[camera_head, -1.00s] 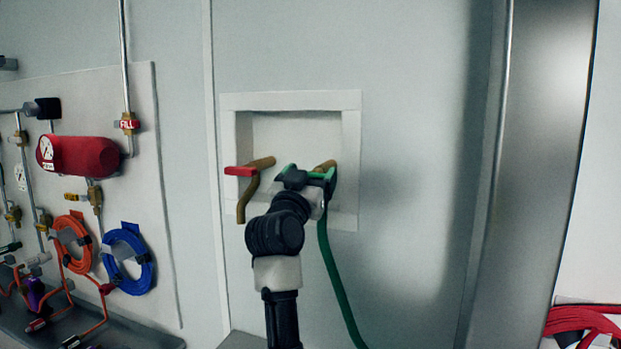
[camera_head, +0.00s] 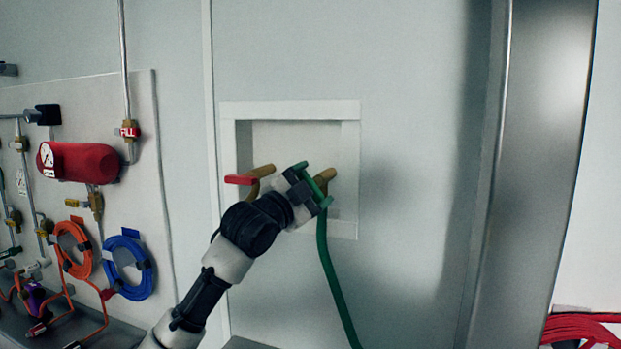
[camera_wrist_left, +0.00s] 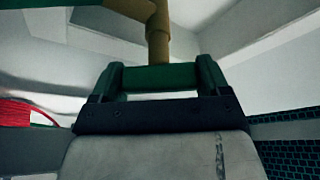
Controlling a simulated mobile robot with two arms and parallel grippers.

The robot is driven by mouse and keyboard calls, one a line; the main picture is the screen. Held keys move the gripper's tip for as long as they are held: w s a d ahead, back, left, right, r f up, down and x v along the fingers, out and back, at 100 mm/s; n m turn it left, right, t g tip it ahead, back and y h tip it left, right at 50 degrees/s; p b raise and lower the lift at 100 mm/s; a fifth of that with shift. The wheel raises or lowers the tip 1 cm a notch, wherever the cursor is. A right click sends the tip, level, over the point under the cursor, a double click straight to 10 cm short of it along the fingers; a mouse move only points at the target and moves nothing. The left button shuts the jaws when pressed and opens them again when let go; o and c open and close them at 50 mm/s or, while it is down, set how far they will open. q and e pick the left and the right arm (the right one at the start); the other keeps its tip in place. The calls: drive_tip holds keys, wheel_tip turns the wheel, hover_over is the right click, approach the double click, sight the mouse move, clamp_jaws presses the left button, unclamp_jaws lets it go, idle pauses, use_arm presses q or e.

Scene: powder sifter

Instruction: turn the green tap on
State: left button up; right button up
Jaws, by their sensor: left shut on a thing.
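The green tap handle (camera_head: 314,186) sits on a brass pipe (camera_head: 327,174) in a white recessed wall box (camera_head: 290,109). It lies slanted, from upper left to lower right. My left gripper (camera_head: 306,187) is shut on the handle, coming from the lower left. In the left wrist view the green handle (camera_wrist_left: 160,77) lies between the two fingers, with the brass pipe (camera_wrist_left: 158,38) behind it. A green hose (camera_head: 333,285) hangs below the tap. My right gripper is not in view.
A red-handled tap (camera_head: 240,180) with a brass spout is close left of my gripper, its spout partly hidden by my arm. A panel with a red tank (camera_head: 85,162) and coiled hoses is further left. A metal post (camera_head: 535,150) stands at right.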

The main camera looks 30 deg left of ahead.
use_arm(q)
drive_tip(key=m+g+p, duration=0.1)
drive_tip(key=m+p, duration=0.1)
drive_tip(key=m+h+p, duration=0.1)
drive_tip(key=m+p, duration=0.2)
drive_tip(key=shift+r+g, duration=0.15)
drive_tip(key=shift+g, duration=0.25)
drive_tip(key=shift+m+g+p, duration=0.4)
drive_tip(key=shift+m+p, duration=0.2)
drive_tip(key=shift+m, duration=0.4)
drive_tip(key=shift+f+m, duration=0.25)
drive_tip(key=shift+m, duration=0.25)
drive_tip(key=shift+g, duration=0.3)
drive_tip(key=o, duration=0.9)
